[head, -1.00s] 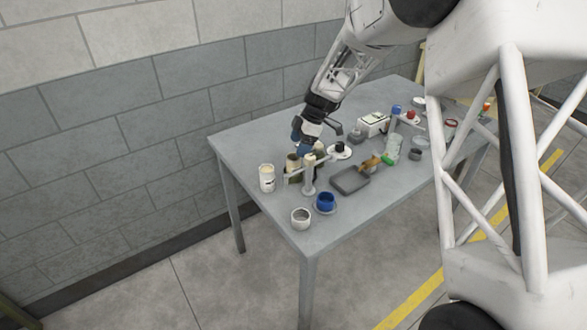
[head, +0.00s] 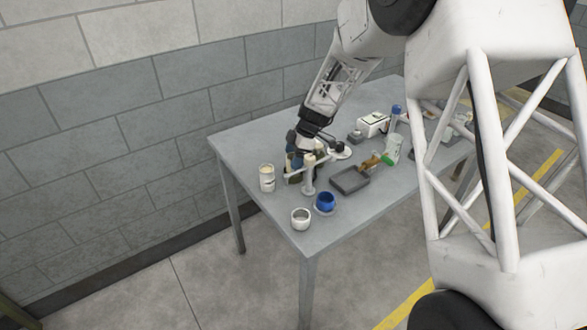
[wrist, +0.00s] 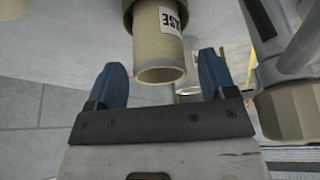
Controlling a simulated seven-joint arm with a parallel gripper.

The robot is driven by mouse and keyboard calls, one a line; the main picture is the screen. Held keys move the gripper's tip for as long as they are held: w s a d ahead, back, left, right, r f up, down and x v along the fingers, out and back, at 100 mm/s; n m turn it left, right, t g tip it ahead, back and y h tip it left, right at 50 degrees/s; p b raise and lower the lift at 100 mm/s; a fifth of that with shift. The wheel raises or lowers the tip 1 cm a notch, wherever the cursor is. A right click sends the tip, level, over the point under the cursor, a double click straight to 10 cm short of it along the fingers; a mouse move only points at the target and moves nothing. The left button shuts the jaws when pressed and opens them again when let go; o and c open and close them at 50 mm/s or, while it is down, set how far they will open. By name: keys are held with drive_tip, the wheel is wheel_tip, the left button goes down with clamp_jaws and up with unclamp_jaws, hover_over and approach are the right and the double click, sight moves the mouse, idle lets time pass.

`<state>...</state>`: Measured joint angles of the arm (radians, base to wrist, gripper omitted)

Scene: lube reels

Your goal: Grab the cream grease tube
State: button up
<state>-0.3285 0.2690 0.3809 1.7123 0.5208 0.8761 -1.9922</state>
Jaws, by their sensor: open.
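The cream grease tube (wrist: 160,55) shows in the wrist view, with part of a white label with black letters on its side. Its round end points toward my gripper, and its other end goes up into a darker olive collar. My gripper (wrist: 163,68) is open, with one blue finger on each side of the tube. I cannot tell whether either finger touches it. In the head view my gripper (head: 298,158) is at the stand near the table's left end and hides most of the tube there.
A grey stand post (head: 309,182) with a cream top is close on the right.

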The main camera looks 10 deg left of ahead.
drive_tip(key=shift+x, duration=1.3)
drive_tip(key=c, duration=1)
drive_tip(key=shift+r, duration=0.1)
drive_tip(key=shift+r, duration=4.95)
